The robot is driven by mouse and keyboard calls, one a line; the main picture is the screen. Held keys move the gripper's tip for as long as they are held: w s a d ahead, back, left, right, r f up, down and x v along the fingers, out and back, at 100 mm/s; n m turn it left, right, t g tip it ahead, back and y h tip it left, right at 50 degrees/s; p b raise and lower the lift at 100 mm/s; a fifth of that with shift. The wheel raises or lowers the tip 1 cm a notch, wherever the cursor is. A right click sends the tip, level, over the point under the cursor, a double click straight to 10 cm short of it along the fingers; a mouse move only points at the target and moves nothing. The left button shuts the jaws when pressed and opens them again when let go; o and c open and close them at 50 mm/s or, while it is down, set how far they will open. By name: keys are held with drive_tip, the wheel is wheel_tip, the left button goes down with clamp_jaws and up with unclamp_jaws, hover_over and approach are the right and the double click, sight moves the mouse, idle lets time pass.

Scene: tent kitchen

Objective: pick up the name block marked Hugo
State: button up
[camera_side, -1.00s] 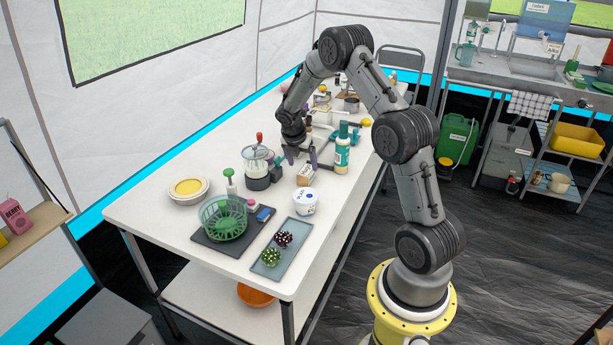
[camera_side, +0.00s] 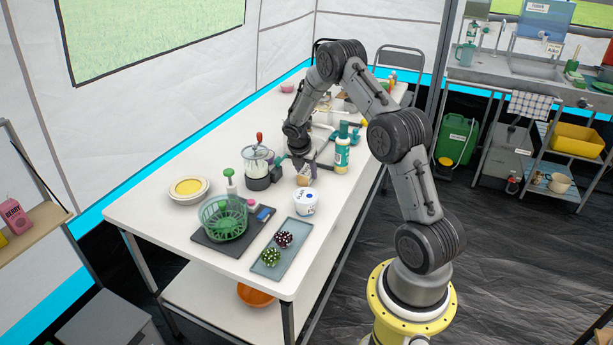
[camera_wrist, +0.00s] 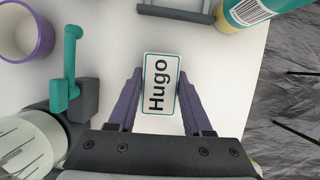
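The name block (camera_wrist: 161,84) is a small block with a white top, a teal border and the black word Hugo. In the wrist view it lies between the fingers of my gripper (camera_wrist: 160,88), with one dark purple finger along each long side. The fingers are apart; whether they touch the block I cannot tell. In the side view my gripper (camera_side: 305,168) is pointed down at the tan block (camera_side: 304,180) on the white table, and the arm partly hides what is behind.
A lidded jar with a red knob (camera_side: 258,166) is on the left, and a white tub (camera_side: 305,201) is in front. In the wrist view a purple-rimmed cup (camera_wrist: 24,32) and a teal-handled item (camera_wrist: 72,70) are to the left.

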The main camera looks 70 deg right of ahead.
clamp_jaws()
drive_tip(key=shift+r, duration=0.15)
